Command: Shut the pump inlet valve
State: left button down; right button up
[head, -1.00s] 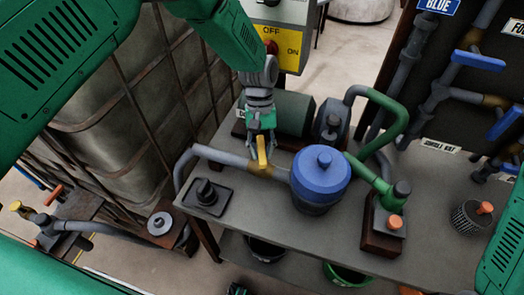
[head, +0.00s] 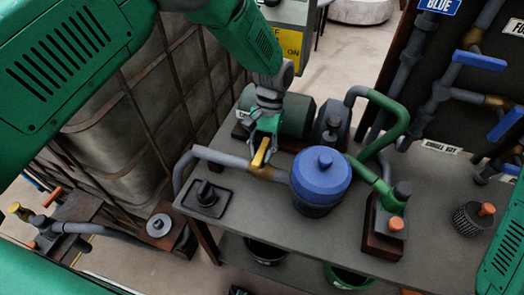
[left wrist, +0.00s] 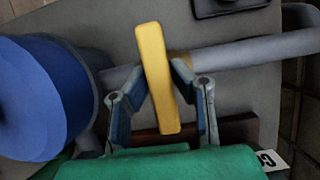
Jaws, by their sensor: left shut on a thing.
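The pump inlet valve has a yellow lever handle (head: 260,152) on a brass body (head: 261,172), in the grey pipe (head: 222,157) left of the blue-lidded pot (head: 320,177). My left gripper (head: 264,142) comes down from above and is shut on the handle. In the left wrist view the yellow handle (left wrist: 158,80) stands between the two fingers of the left gripper (left wrist: 160,95) and lies across the grey pipe (left wrist: 255,52), slightly tilted. The brass body is mostly hidden there. My right gripper is not in view.
The green pump (head: 294,115) stands behind the valve on the grey bench (head: 270,220). Green piping (head: 384,112) runs to the right. A panel with blue-handled valves (head: 478,61) stands at the back right.

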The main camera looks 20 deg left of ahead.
pick_arm(q)
jog(key=shift+w+r, duration=0.2)
jog(key=shift+w, duration=0.1)
jog(key=c, duration=1.4)
grip_release()
jog(key=shift+s+f, duration=0.1)
jog(key=v, duration=0.7)
